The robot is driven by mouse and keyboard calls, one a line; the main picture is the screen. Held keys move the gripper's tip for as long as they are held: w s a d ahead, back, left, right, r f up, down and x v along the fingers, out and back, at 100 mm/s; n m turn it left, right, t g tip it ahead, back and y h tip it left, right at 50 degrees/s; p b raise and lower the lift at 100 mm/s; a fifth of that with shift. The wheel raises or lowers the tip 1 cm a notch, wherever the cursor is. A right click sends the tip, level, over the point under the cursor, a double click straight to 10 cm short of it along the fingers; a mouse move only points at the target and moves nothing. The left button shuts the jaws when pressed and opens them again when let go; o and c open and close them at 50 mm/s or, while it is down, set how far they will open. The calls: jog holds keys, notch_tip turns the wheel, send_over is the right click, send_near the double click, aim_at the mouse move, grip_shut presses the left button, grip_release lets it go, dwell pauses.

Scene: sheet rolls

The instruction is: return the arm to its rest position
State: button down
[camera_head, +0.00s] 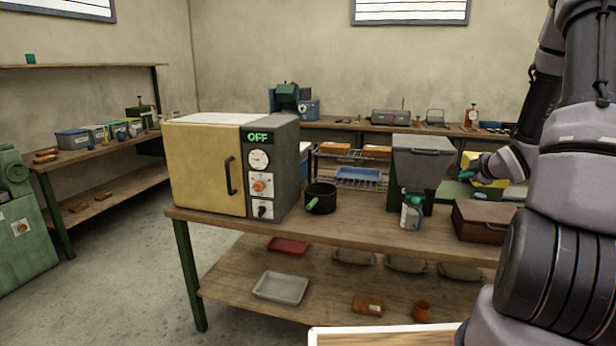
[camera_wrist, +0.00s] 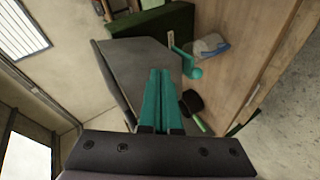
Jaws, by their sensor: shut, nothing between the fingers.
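My arm rises along the right edge of the head view. My gripper (camera_head: 466,175) is at the right, past the grey hopper on the workbench. In the wrist view my gripper's teal fingers (camera_wrist: 160,74) are pressed together with nothing between them. They point toward the grey hopper (camera_wrist: 135,62), which also shows in the head view (camera_head: 420,160). I cannot tell how far the fingertips are from it.
The workbench (camera_head: 345,230) bears a yellow-fronted oven (camera_head: 207,172) reading OFF, a black pot (camera_head: 321,197), a bottle (camera_head: 411,213) below the hopper, and a brown box (camera_head: 484,220). A grey tray (camera_head: 281,288) lies on the lower shelf. Open floor shows at left.

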jog(key=s+a+r+m+g+h, duration=0.1)
jog(key=s+a+r+m, duration=0.4)
jog(key=r, duration=0.4)
jog(key=s+a+r+m+g+h, duration=0.2)
jog(key=s+a+r+m, duration=0.3)
jog(key=r, duration=0.4)
jog(key=s+a+r+m+g+y, duration=0.1)
jog(key=s+a+r+m+y, duration=0.1)
jog(key=s+a+m, duration=0.2)
jog(key=s+a+r+m+g+y, duration=0.1)
jog(key=s+a+r+m+y, duration=0.1)
jog(key=s+a, duration=0.8)
jog(key=s+m+y, duration=0.1)
jog(key=s+m, duration=0.1)
jog(key=s, duration=0.5)
jog(key=shift+s+r, duration=0.3)
